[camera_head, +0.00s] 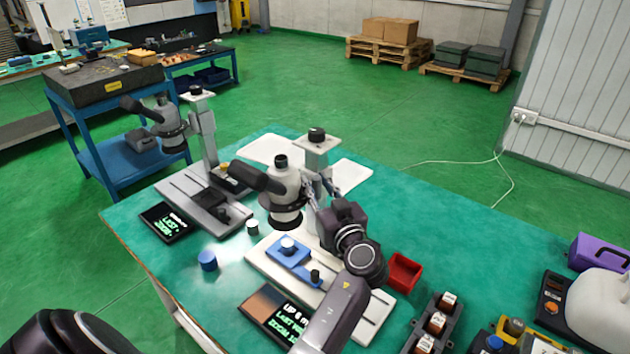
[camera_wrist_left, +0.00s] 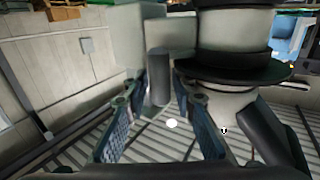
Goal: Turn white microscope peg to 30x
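The white microscope stands mid-table in the head view, with a pale column (camera_head: 317,150) and a grey-white head (camera_head: 286,187). My left gripper (camera_head: 320,188) is beside the head, in front of the column. In the left wrist view, a dark grey cylindrical peg (camera_wrist_left: 159,76) sticks out between the two fingers of my left gripper (camera_wrist_left: 160,88). The fingers are apart, one on each side of it, with gaps visible. The peg is hidden in the head view. A display (camera_head: 277,314) before the microscope shows green text, its zoom value partly hidden by my arm. My right gripper is not seen.
A second, grey microscope (camera_head: 205,135) with its own display (camera_head: 165,222) stands to the left. A blue fixture (camera_head: 292,258) sits on the white microscope's base. A red bin (camera_head: 404,272) and a dark rack (camera_head: 436,322) stand to the right.

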